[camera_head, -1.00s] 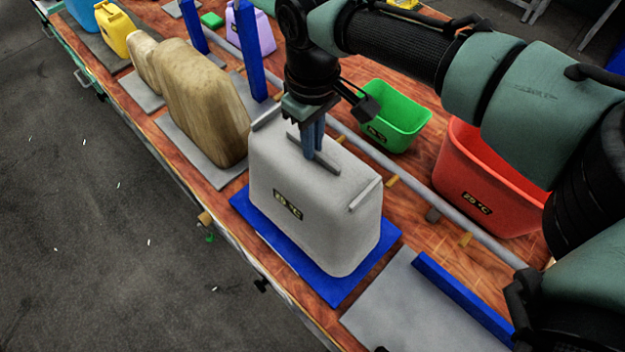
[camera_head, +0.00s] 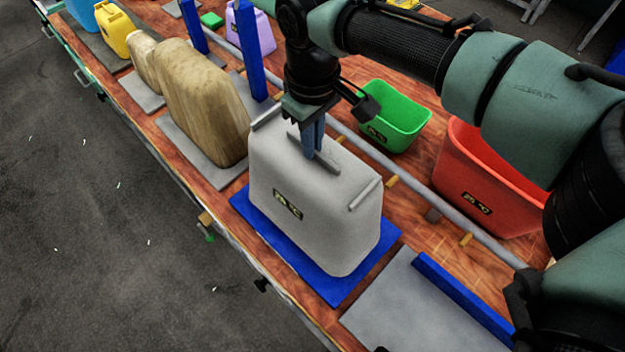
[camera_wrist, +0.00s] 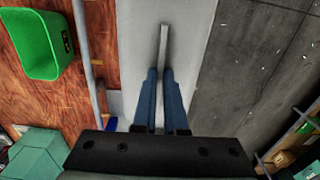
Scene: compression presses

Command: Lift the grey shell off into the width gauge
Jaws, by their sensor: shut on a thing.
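The grey shell (camera_head: 320,220) stands upright on a blue mat (camera_head: 335,293) on the wooden bench, with a small dark label on its front and a thin handle bar on top. My gripper (camera_head: 313,152) points down and is shut on that bar. In the wrist view my blue fingers (camera_wrist: 160,75) lie on either side of the bar (camera_wrist: 163,48). I cannot see a gap under the shell. A grey plate with a blue bar (camera_head: 460,295) lies at the lower right, and blue posts (camera_head: 250,50) stand at the back; I cannot tell which is the width gauge.
A tan block (camera_head: 205,105) stands to the left of the shell. A green bin (camera_head: 395,115) and a red bin (camera_head: 490,180) stand to the right, beyond a long grey rail (camera_head: 410,183). Yellow (camera_head: 115,30) and purple (camera_head: 262,35) containers stand farther back. Open floor lies left.

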